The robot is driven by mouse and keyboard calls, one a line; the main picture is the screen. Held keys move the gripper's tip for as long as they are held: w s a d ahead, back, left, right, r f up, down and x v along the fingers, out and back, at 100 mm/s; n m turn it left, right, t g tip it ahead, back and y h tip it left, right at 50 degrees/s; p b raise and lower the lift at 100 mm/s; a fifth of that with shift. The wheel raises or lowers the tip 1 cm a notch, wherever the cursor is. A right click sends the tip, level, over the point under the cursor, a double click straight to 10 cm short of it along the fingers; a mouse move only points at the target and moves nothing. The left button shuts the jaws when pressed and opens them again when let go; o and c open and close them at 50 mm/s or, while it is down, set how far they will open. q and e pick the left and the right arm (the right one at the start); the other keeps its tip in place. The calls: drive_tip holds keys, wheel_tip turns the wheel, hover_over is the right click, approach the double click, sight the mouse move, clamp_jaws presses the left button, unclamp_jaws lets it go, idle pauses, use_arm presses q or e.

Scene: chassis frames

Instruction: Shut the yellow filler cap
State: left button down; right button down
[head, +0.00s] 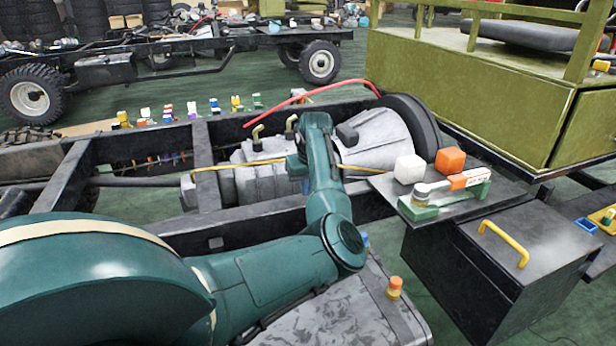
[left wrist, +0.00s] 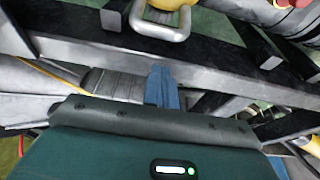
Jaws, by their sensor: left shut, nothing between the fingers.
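In the left wrist view, a rounded yellow piece (left wrist: 166,3) is cut off by the top edge, with a grey metal loop (left wrist: 162,30) in front of it. I cannot tell whether it is the filler cap or whether it is open. In the head view no filler cap shows clearly. My left gripper (left wrist: 160,74) shows blue fingers held together, with nothing between them, apart from the yellow piece and the loop. In the head view my teal left arm reaches over the chassis and hides the fingertips. My right gripper is not in view.
The black chassis frame (head: 75,175) carries a grey gearbox (head: 375,150) and a red hose (head: 300,97). A black box (head: 535,240) with a yellow handle (head: 503,243) stands at the right. White (head: 409,169) and orange (head: 450,160) blocks sit on a shelf beside it.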

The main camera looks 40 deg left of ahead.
use_arm(q)
drive_tip(key=shift+s+d+r, duration=0.15)
drive_tip(key=shift+s+d, duration=0.25)
drive_tip(key=shift+d, duration=0.35)
drive_tip(key=shift+s+d+r, duration=0.15)
drive_tip(key=shift+s+d, duration=0.2)
drive_tip(key=shift+d, duration=0.4)
